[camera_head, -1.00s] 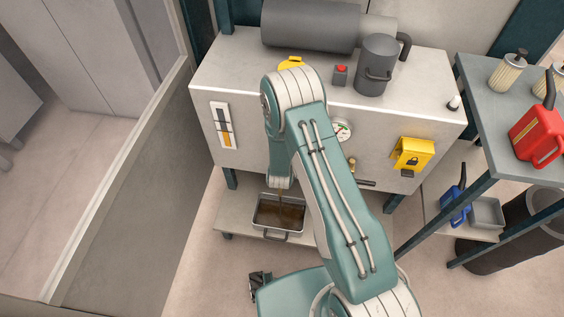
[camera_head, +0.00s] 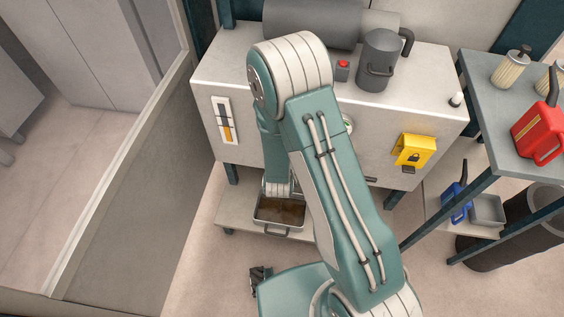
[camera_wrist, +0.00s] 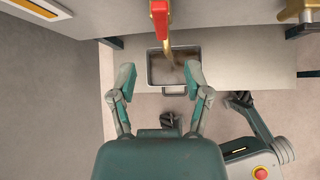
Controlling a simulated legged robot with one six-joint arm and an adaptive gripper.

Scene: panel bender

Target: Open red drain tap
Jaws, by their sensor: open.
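The red tap handle (camera_wrist: 160,20) shows at the top middle of the wrist view, with brass beside it. It points down the picture. In the head view the tap is hidden behind my arm. My gripper (camera_wrist: 159,80) is open and empty. Its two fingers stand apart below the handle in the picture, one on each side of its line, and do not touch it. A metal drain tray (camera_head: 279,227) holding brown liquid sits under the tank. The tray (camera_wrist: 176,89) also shows between the fingers, with a brownish streak reaching it from the tap.
The grey tank (camera_head: 215,75) carries a yellow lock box (camera_head: 415,150) and a level gauge (camera_head: 224,120). A brass fitting (camera_wrist: 298,10) is at the wrist view's top right. A bench (camera_head: 480,100) with a red can (camera_head: 537,130) stands right. A partition (camera_head: 130,190) stands left.

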